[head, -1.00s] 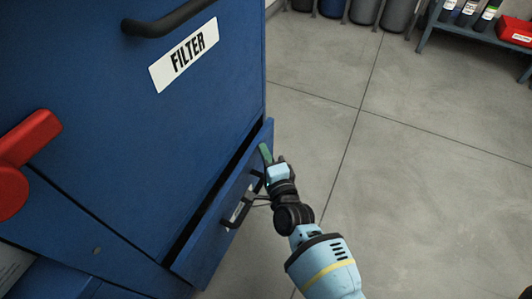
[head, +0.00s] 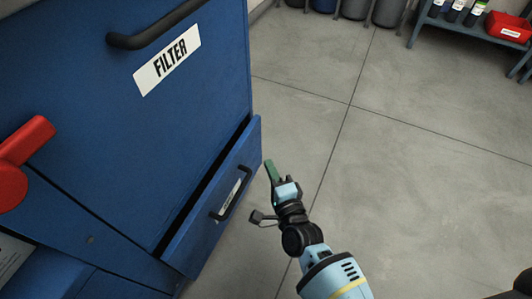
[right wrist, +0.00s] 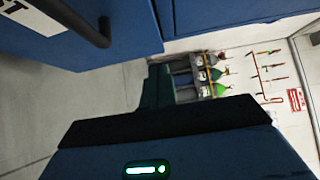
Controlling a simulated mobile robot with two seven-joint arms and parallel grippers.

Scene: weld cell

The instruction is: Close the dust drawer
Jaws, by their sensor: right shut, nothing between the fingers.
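The dust drawer (head: 215,215) is low on the blue cabinet. It is partly open, with a dark gap between its front and the cabinet. Its black bar handle (head: 232,194) and white label face right. In the right wrist view the drawer handle (right wrist: 92,24) and part of the label show at top left. My right gripper (head: 269,170), with green fingers, is shut and empty just right of the drawer front, apart from the handle. Its fingers also show in the right wrist view (right wrist: 158,86). My left gripper is not in view.
Above the drawer is the FILTER panel (head: 130,120) with a black handle (head: 160,28). A red lever (head: 22,155) is at left. A shelf with bottles and a red bin (head: 510,28) stands at back right. The grey floor (head: 420,190) is clear.

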